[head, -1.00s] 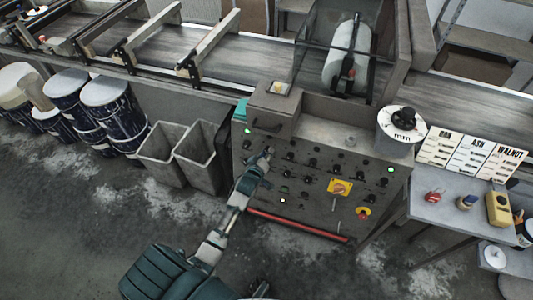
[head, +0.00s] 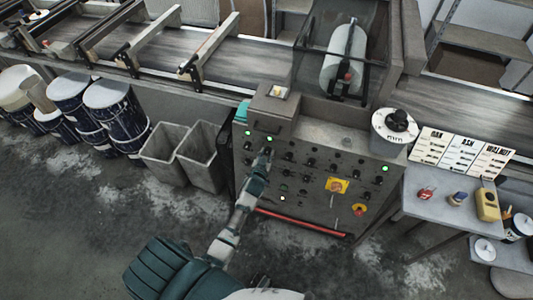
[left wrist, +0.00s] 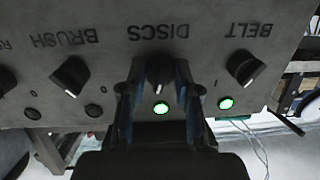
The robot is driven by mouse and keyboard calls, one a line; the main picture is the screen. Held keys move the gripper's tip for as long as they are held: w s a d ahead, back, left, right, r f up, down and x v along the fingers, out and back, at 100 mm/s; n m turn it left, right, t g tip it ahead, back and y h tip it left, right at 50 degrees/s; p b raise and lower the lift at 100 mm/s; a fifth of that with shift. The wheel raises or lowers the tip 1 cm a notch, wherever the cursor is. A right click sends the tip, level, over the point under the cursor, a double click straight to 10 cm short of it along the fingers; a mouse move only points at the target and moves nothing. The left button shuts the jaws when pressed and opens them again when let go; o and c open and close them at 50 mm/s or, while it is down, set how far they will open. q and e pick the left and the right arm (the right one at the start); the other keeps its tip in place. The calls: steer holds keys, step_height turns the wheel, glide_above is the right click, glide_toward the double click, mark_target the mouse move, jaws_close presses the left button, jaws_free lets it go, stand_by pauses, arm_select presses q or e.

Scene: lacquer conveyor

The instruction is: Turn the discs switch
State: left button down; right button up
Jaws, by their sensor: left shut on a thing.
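The discs switch (left wrist: 159,75) is a dark rotary knob under the upside-down label DISCS in the left wrist view. My left gripper (left wrist: 160,80) is shut on it, one finger on each side, and the fingers hide part of the knob. A green lamp (left wrist: 161,107) beside the knob is lit. In the head view my left gripper (head: 266,153) reaches the upper left part of the grey control panel (head: 310,202), and the knob is hidden there. My right gripper is not in view.
The belt knob (left wrist: 246,66) with a lit green lamp (left wrist: 225,103) and the brush knob (left wrist: 70,76) with a dark lamp (left wrist: 93,110) flank the gripper closely. Bins (head: 203,157) stand left of the panel; a side table (head: 440,205) stands right.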

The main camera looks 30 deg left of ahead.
arm_select(q)
steer(key=shift+r+m, duration=0.1)
steer(key=shift+m, duration=1.1)
steer(key=shift+y, duration=0.3)
steer(key=c, duration=0.8)
jaws_free()
steer(key=v, duration=1.2)
